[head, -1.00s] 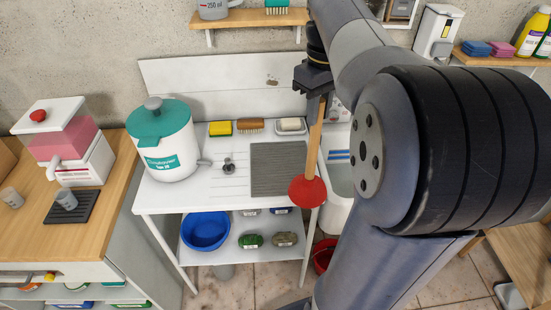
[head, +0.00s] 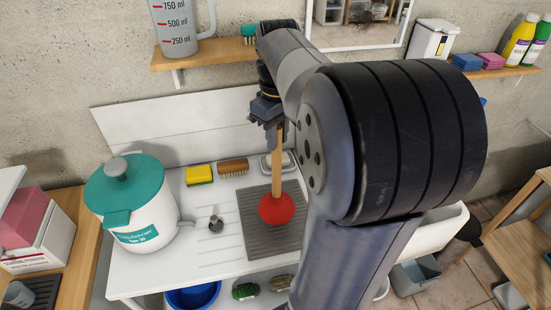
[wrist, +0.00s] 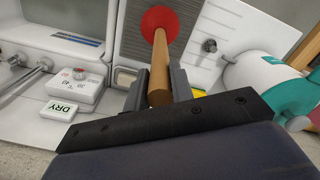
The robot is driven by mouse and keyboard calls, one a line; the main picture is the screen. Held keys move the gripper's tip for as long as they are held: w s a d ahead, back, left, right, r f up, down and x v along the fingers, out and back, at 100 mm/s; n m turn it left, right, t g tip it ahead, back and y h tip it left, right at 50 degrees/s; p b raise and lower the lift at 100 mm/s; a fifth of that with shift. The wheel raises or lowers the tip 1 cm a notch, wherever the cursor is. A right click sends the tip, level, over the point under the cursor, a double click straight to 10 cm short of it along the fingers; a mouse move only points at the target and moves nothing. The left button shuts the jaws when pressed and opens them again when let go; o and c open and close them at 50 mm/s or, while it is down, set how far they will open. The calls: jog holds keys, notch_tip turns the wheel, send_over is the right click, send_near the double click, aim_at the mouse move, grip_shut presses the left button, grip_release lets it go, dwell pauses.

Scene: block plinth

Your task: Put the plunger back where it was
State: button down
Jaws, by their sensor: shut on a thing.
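The plunger has a red rubber cup (head: 277,208) and a wooden handle (head: 279,165). My gripper (head: 268,112) is shut on the upper part of the handle, with the cup hanging below. In the head view the cup shows in front of the grey ribbed mat (head: 262,240) on the white counter; I cannot tell whether it touches. In the wrist view the handle (wrist: 160,75) runs between the two fingers of my gripper (wrist: 157,88), and the red cup (wrist: 159,20) lies beyond them, over the mat (wrist: 150,48).
A white and teal container (head: 137,205) stands left on the counter, near a small dark knob (head: 216,223). A yellow sponge (head: 199,175), a brush (head: 233,167) and a soap dish (head: 277,162) line the back. The wrist view shows a DRY sign (wrist: 61,110).

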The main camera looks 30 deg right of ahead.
aim_at(277, 151)
jog(key=shift+f, duration=2.25)
jog(key=shift+f, duration=0.2)
jog(key=c, duration=1.2)
grip_release()
jog(key=shift+c, duration=0.2)
notch_tip(277, 151, up, 12)
jog(key=shift+r, duration=0.2)
jog(key=shift+f, duration=0.1)
